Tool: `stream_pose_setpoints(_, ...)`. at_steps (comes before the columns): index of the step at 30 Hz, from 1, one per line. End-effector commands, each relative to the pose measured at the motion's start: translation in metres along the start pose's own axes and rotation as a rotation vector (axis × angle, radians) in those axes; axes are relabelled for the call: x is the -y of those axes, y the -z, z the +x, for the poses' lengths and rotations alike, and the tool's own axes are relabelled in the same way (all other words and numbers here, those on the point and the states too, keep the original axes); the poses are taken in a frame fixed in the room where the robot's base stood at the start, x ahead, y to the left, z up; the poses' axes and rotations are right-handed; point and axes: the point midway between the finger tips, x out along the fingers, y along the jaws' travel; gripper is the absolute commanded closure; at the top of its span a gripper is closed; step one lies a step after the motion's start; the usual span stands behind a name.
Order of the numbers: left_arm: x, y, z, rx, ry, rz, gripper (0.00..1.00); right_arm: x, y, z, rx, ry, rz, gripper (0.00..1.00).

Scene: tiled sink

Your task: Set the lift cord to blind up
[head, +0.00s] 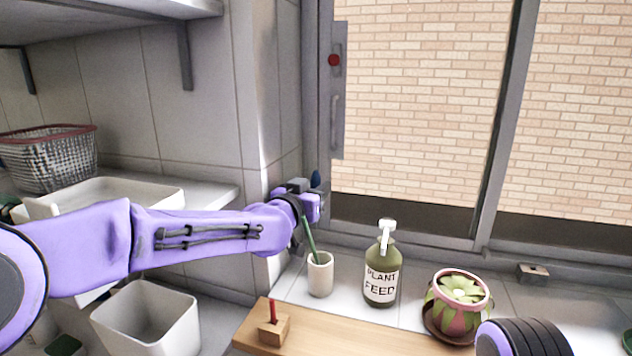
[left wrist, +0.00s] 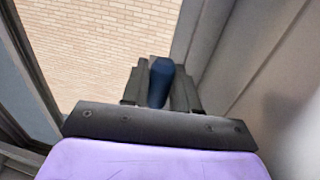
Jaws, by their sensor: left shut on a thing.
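A small dark blue knob (head: 316,179), likely the pull of the lift cord, is at the left edge of the window. In the left wrist view the blue knob (left wrist: 160,82) stands between the fingers. My left gripper (head: 307,188) is shut on it; the fingers (left wrist: 160,100) press in from both sides. No cord line can be made out, and the blind itself does not show. My right gripper is out of view; only part of my right arm shows at the bottom right.
A grey plate with a red knob (head: 334,60) is on the window frame. On the sill stand a cup (head: 320,275) with a green stick, a plant feed bottle (head: 381,275) and a potted plant (head: 460,305). A shelf with a wire basket (head: 50,160) is at left.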

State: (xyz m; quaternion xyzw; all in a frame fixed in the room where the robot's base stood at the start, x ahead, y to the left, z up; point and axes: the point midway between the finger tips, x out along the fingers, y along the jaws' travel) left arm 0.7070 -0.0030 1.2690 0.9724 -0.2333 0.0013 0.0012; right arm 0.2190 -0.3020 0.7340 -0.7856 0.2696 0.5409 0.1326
Motion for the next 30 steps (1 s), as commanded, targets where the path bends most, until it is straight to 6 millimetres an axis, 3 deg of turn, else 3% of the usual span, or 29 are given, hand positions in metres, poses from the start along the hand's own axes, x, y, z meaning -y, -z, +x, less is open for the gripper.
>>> stream_pose_setpoints(1, -0.001, -0.027, 0.000, 0.012, -0.002, 0.000, 1.00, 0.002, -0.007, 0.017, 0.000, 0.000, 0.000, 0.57)
stream_pose_setpoints(3, -0.001, -0.035, 0.000, 0.011, -0.001, 0.000, 1.00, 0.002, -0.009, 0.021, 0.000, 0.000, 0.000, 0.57)
stream_pose_setpoints(13, -0.001, -0.037, -0.001, 0.017, -0.003, 0.001, 1.00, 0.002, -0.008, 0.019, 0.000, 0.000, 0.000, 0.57)
stream_pose_setpoints(14, -0.001, -0.037, -0.001, 0.017, -0.003, 0.001, 0.61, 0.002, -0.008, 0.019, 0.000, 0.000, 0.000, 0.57)
stream_pose_setpoints(15, -0.001, -0.037, -0.001, 0.016, -0.003, 0.001, 0.53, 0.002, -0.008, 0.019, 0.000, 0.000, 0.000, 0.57)
stream_pose_setpoints(24, 0.000, -0.029, 0.000, 0.008, -0.001, 0.000, 0.53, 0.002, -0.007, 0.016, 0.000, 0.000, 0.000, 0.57)
stream_pose_setpoints(30, -0.001, 0.011, -0.002, 0.011, -0.002, 0.002, 0.53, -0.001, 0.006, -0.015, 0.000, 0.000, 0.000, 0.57)
